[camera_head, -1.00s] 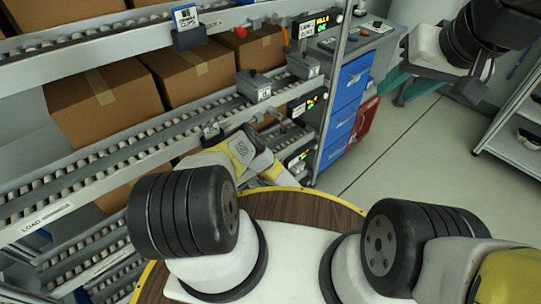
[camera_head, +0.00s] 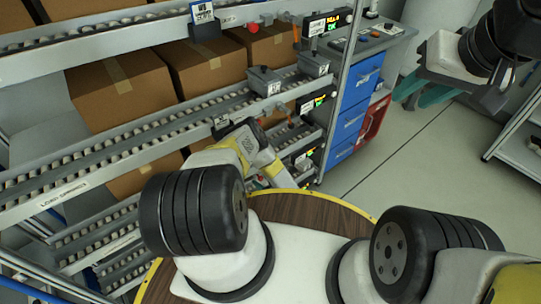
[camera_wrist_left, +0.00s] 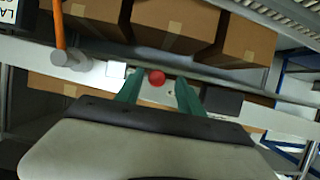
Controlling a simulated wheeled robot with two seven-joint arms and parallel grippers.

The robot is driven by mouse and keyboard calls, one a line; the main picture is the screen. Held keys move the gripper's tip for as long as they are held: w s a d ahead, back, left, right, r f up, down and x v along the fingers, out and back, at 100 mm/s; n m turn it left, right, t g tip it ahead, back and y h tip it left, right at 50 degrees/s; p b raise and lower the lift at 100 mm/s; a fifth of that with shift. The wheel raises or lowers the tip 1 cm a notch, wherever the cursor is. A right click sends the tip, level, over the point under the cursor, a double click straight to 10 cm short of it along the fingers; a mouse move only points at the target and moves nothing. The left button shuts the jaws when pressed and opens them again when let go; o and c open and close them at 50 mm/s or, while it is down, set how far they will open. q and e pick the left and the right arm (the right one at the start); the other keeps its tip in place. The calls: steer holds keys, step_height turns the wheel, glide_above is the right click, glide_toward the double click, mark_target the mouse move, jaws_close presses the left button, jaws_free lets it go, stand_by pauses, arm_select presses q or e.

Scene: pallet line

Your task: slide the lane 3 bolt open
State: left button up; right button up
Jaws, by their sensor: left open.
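A red round knob (camera_wrist_left: 157,78) on the lane hardware shows in the left wrist view. I cannot tell for sure that it is the lane 3 bolt's knob. My left gripper (camera_wrist_left: 158,90) has its two green fingers apart on either side of the knob, with no clear contact. In the head view the yellow wrist of my left arm (camera_head: 246,143) reaches to the right end of the rack, and its fingertips are hidden. My right gripper (camera_head: 424,90) is at the upper right, away from the rack, and its jaws are unclear.
Cardboard boxes (camera_head: 120,88) stand on the roller lanes. An orange post (camera_wrist_left: 59,28) with a grey base is left of the fingers, and a dark block (camera_wrist_left: 222,100) is to their right. Blue drawers (camera_head: 352,110) are beyond the rack. The floor (camera_head: 400,150) is open at right.

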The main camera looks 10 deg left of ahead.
arm_select(q)
steer(key=v, duration=0.7)
steer(key=shift+s+d+r, duration=0.2)
steer(key=shift+d, duration=0.1)
